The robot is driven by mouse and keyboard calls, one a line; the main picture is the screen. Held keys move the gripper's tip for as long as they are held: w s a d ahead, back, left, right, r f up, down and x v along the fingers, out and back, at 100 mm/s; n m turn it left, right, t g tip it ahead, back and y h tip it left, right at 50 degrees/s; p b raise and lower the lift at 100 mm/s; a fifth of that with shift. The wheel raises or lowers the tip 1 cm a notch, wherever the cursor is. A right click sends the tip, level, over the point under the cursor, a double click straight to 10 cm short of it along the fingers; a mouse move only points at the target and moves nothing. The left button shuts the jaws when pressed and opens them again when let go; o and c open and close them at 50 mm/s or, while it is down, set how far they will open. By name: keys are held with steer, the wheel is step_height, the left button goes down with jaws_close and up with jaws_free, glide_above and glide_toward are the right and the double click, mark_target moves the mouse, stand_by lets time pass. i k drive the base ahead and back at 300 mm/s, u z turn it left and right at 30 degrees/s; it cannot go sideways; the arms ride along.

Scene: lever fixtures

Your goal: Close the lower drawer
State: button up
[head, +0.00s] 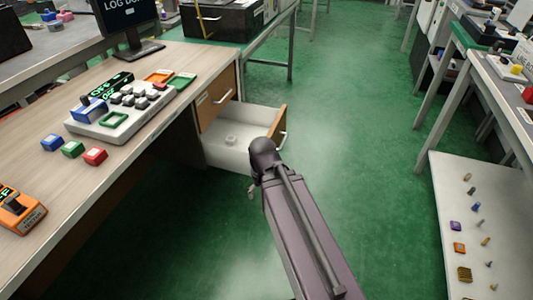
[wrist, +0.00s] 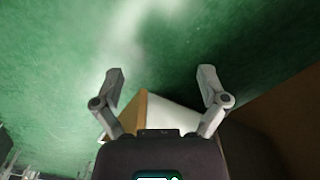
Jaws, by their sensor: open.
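The lower drawer (head: 228,154) of the wooden desk stands pulled out, with a white inside, a wooden front and a metal handle (head: 283,138). A small pale round thing lies in it. My gripper (head: 252,190) is mostly hidden behind my dark arm in the head view, near the drawer's near side and front corner. In the wrist view my gripper (wrist: 160,85) is open and empty, its two fingers spread wide. The drawer (wrist: 172,116) shows beyond and between the finger bases, its wooden front edge at the left. I cannot tell whether they touch.
The upper drawer (head: 216,102) is shut above it. The desk top (head: 130,140) holds a button panel (head: 118,112) and several coloured blocks. A white board with small parts (head: 475,235) stands at the right. Green floor is free between them.

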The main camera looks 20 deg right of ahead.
mark_target(248, 122)
steer(key=z, duration=1.4)
steer(key=i, duration=0.35)
steer(key=u, duration=1.2)
